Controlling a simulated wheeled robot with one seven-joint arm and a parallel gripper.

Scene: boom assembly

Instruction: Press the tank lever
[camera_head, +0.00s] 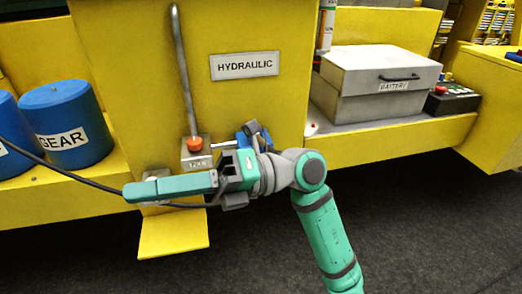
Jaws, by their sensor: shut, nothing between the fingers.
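A yellow tank body with a white HYDRAULIC label (244,65) stands in the middle. A grey metal pipe (183,70) runs down its front to an orange cap (194,143) on a small metal block (197,158) with a plate too small to read. A yellow flap (174,235) sticks out below; I cannot tell whether this or another part is the tank lever. My green gripper (132,192) is shut and empty, its fingers pointing left in front of the tank's lower part, above the flap in the picture. It hides part of the ledge and whatever lies behind it.
Blue GEAR canisters (62,120) stand at the left. A grey BATTERY box (375,82) sits on the yellow ledge at the right, beside a black box with a red button (448,100). A black cable (60,172) runs from the left behind my gripper. The dark floor in front is clear.

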